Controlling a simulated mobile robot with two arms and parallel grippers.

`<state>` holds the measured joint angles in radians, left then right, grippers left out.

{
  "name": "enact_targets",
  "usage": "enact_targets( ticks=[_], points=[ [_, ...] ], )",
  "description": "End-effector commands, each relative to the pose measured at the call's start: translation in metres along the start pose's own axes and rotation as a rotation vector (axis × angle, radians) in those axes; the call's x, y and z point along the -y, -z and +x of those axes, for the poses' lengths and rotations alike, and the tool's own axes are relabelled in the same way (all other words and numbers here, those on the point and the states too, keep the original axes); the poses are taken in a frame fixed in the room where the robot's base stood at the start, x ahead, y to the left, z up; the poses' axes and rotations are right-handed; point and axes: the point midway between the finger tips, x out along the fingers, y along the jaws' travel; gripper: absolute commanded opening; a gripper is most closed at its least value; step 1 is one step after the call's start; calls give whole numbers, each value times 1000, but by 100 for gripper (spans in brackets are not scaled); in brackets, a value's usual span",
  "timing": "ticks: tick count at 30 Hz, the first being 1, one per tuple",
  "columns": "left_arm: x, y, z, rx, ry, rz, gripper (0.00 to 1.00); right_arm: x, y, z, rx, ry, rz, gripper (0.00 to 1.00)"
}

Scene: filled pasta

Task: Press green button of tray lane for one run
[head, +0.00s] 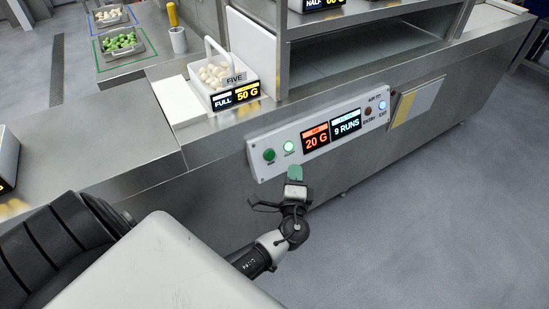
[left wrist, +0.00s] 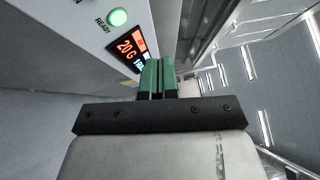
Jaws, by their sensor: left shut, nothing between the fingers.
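The control panel (head: 318,132) is a white box on the counter's front face. At its left end is a dark green button (head: 269,155), with a brightly lit green READY lamp (head: 288,147) to its right. Two displays read 20 G (head: 317,138) and 9 RUNS (head: 346,126). My left gripper (head: 295,173) is shut and empty, its green fingertips by the panel's lower edge, below the lamp in the picture. I cannot tell whether they touch the panel. In the left wrist view the closed fingers (left wrist: 157,78) show near the 20 G display (left wrist: 127,47), with the READY lamp (left wrist: 118,17) at upper left.
A white bin (head: 222,84) labelled FIVE, FULL and 50 G stands on the counter above the panel. ENTRY (head: 368,111) and EXIT (head: 382,105) lamps are at the panel's right end. Trays of green (head: 120,43) and pale pieces sit at the back left. Floor at right is clear.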

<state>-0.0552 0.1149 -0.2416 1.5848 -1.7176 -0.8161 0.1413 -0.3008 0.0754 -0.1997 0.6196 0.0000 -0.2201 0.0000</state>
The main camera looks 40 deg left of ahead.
Motion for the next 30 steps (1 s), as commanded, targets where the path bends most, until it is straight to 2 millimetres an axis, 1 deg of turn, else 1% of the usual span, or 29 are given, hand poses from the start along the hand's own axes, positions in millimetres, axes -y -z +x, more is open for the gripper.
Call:
enact_targets(
  ticks=[11, 17, 24, 27, 30],
  points=[
    [-3, -2, 3, -1, -2, 2, 0, -3, 0, 1, 0, -3, -3, 42],
    [-15, -14, 18, 0, -2, 3, 0, -5, -1, 4, 0, -6, -4, 42],
    [-33, -31, 42, 0, -2, 3, 0, -5, -1, 9, 0, -6, -4, 42],
    [-42, -36, 50, -1, -2, 0, 0, -5, -2, 20, 0, -6, -4, 42],
    [-45, -41, 56, 0, -2, 1, 0, -5, -2, 25, 0, -6, -4, 42]
  ],
)
